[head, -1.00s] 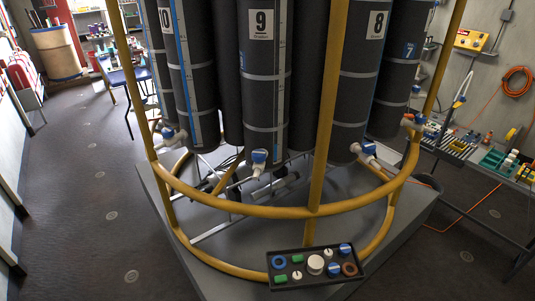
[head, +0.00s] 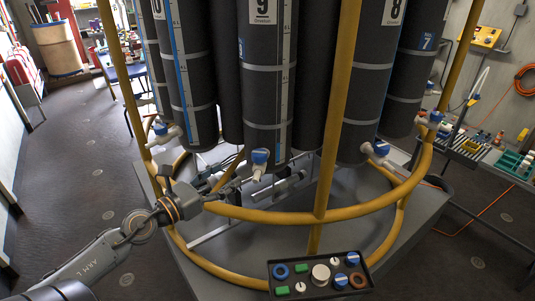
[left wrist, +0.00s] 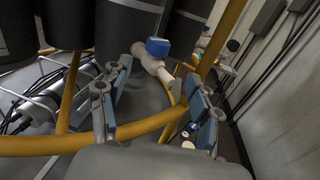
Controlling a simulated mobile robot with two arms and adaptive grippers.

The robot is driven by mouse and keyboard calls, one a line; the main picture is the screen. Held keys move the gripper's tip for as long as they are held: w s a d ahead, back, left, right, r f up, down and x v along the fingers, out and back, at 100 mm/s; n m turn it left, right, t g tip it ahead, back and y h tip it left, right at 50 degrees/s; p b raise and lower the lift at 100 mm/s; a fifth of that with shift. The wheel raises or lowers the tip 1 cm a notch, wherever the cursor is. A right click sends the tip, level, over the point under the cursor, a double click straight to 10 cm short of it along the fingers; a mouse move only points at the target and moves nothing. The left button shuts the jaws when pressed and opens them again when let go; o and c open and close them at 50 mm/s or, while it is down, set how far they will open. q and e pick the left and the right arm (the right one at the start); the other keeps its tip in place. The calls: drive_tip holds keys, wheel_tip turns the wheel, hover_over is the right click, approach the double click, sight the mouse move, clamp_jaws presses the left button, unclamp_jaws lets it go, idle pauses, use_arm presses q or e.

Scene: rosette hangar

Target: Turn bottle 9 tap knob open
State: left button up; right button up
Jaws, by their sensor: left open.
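Bottle 9 (head: 267,75) is a tall dark cylinder marked with a white 9 label, in the middle of the head view. Its tap, a white spout with a blue knob (head: 260,156), sits at its lower end. My left gripper (head: 236,184) comes in from the left, a little below and left of this knob, close to the yellow hoop. In the left wrist view a blue knob (left wrist: 158,46) on a white tap body lies just beyond and between the two open fingers (left wrist: 160,85). The fingers look apart from the knob. My right gripper is not in view.
A yellow tubular hoop (head: 270,216) and an upright yellow post (head: 335,110) stand in front of the bottles. Neighbouring taps show left and right, such as bottle 8's blue knob (head: 381,147). A black tray of knobs (head: 285,270) is at the front. Dark floor at left is open.

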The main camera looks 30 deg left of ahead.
sight(254, 157)
use_arm(q)
drive_tip(key=w+p, duration=0.1)
drive_tip(key=w, duration=0.3)
drive_tip(key=w+d+p, duration=0.1)
drive_tip(key=w+p, duration=0.1)
drive_tip(key=w, duration=0.2)
drive_tip(key=w+d+p, duration=0.1)
drive_tip(key=w, duration=0.3)
drive_tip(key=shift+d+p, duration=0.1)
drive_tip(key=shift+p, duration=0.2)
drive_tip(key=shift+w+d, duration=0.15)
drive_tip(key=shift+w, duration=0.4)
drive_tip(key=shift+c, duration=0.4)
drive_tip(key=c, duration=1.1)
